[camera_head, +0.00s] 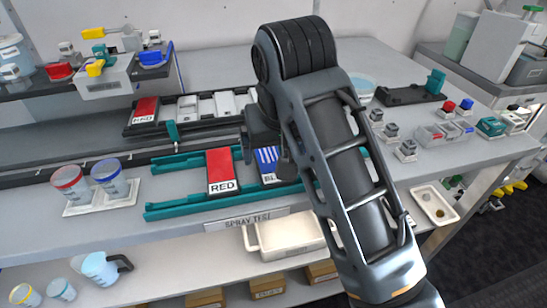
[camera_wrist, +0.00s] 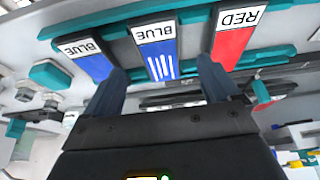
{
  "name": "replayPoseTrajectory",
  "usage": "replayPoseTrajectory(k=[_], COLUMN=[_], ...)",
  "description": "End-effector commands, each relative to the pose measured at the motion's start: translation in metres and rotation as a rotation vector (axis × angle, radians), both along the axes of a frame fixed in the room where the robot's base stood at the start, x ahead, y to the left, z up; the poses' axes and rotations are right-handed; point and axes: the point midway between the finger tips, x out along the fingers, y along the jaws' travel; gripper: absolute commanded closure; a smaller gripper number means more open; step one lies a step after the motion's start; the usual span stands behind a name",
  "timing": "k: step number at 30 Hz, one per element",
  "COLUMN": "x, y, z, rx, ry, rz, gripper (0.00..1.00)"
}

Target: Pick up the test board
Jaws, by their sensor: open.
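Several flat colour boards with white labels lie on a teal rack (camera_head: 180,205). A red board (camera_head: 221,172) labelled RED is left of a blue board with white stripes (camera_head: 267,162), which my arm partly hides. In the wrist view the labels are upside down: a plain blue board (camera_wrist: 88,58), the striped blue board (camera_wrist: 157,55), and the red board (camera_wrist: 233,40). My gripper (camera_wrist: 160,82) is open, its fingers on either side of the striped board's lower end. I cannot tell whether they touch it.
A second rack (camera_head: 185,120) behind holds another red board and grey pieces. Two cups (camera_head: 108,178) stand at the left. A white tray (camera_head: 285,238) is on the shelf below. Small bins and knobs (camera_head: 435,135) are at the right.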

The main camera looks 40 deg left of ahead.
Motion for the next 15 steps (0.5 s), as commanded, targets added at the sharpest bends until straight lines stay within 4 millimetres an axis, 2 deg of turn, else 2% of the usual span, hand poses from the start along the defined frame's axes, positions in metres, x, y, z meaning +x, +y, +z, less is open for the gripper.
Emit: replayPoseTrajectory(k=[12, 15], x=[0.018, 0.019], y=[0.020, 0.022], z=[-0.043, -0.048], rx=[-0.001, 0.000], ry=[0.000, -0.001], rz=[-0.001, 0.000], gripper=[0.11, 0.11])
